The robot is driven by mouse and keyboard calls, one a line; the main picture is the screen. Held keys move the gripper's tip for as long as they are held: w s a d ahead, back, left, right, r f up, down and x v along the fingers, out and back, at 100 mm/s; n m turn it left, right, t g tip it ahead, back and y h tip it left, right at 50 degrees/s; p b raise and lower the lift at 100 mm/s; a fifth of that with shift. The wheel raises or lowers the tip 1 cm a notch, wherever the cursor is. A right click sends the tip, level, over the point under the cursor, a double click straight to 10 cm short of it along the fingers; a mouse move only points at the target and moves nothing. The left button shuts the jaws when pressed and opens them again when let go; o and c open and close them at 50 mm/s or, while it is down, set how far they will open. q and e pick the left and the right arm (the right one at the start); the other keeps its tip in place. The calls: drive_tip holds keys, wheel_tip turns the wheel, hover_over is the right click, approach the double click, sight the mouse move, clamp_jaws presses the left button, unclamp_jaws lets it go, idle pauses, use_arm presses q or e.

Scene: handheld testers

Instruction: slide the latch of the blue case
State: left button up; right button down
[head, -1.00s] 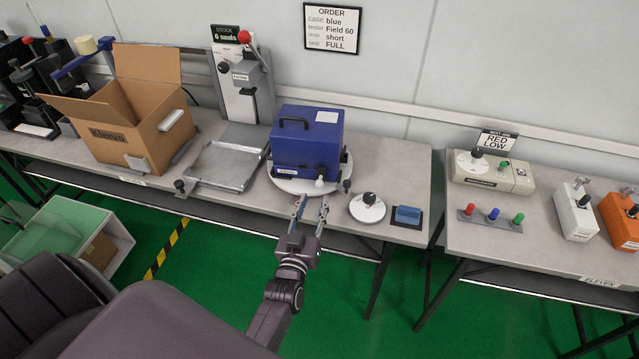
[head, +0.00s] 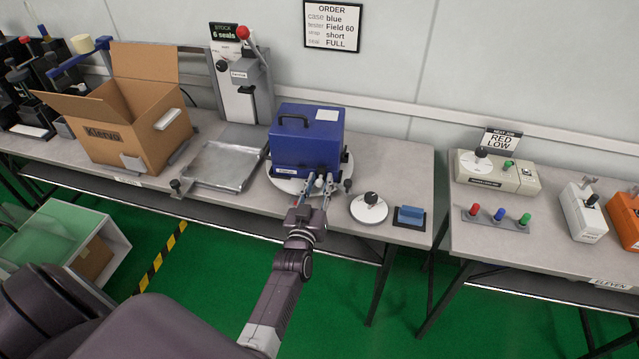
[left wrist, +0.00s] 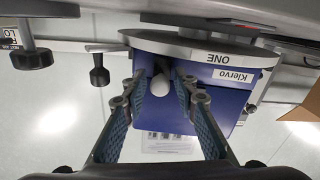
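The blue case (head: 305,140), with a black top handle, stands on a round white turntable (head: 284,184). The white latch knob (left wrist: 160,84) sticks out low on its front. My left gripper (head: 320,181) is at the front of the case, low and right of its middle. In the left wrist view the gripper (left wrist: 161,78) is open, with one finger on each side of the knob. Small gaps seem to show, and contact is not clear. In the head view the fingers largely hide the knob. My right gripper is in neither view.
A small black knob (head: 347,185) stands right beside the gripper. A metal tray (head: 222,166) and an open carton (head: 135,130) are to the left.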

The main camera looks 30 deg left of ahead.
use_arm(q)
clamp_jaws()
drive_tip(key=a, duration=0.2)
drive_tip(key=s+a, duration=0.2)
drive_tip(key=a, duration=0.1)
drive_tip(key=shift+a+p, duration=0.35)
drive_tip(key=shift+o, duration=1.6)
unclamp_jaws()
drive_tip(key=shift+s+d+f, duration=0.1)
drive_tip(key=shift+s+d, duration=0.1)
drive_tip(key=shift+s, duration=0.35)
drive_tip(key=v, duration=1.1)
